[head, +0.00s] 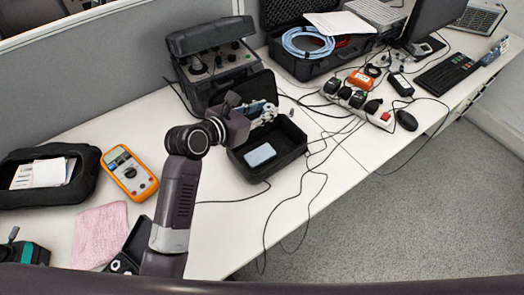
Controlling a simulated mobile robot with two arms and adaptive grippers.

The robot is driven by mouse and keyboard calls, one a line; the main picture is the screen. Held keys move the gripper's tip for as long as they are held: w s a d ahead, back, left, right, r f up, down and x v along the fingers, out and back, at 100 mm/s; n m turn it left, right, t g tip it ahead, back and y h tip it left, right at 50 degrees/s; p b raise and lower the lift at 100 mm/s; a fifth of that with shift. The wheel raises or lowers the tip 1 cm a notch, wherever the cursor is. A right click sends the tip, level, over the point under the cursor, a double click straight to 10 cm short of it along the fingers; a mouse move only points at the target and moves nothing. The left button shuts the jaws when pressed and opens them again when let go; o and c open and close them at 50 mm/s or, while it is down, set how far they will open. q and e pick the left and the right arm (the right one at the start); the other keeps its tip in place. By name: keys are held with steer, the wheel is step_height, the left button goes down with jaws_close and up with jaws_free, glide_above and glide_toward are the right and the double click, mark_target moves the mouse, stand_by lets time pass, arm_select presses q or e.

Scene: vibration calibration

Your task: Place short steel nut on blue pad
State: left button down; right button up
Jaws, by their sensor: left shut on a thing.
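My left arm reaches up from the bottom to the open black case (282,165) in the middle of the desk. My left gripper (266,113) is over the back part of this case, near its raised lid. It is shut on a small grey metallic thing, which looks like the short steel nut; the fingers hide most of it. The blue pad (260,155), a pale blue rounded rectangle, lies in the case, below and in front of the gripper, and its top looks bare. My right gripper is not in view.
A grey instrument box (212,62) stands behind the case. An orange multimeter (130,174), a black pouch (80,174) and a pink cloth (100,234) lie left. A power strip (358,103) and loose black cables lie right. Some bare desk shows in front of the case.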

arm_select(q)
steer(key=b, duration=0.2)
glide_above(263, 154)
step_height(263, 154, down, 13)
steer(key=shift+r, duration=0.1)
steer(key=shift+f+b, duration=0.4)
steer(key=shift+f, duration=1.8)
steer(key=shift+f, duration=0.2)
steer(key=c, duration=1.7)
jaws_free()
steer(key=shift+o, duration=0.2)
steer(key=shift+r, duration=0.2)
steer(key=v, duration=1.2)
steer(key=shift+p, duration=0.45)
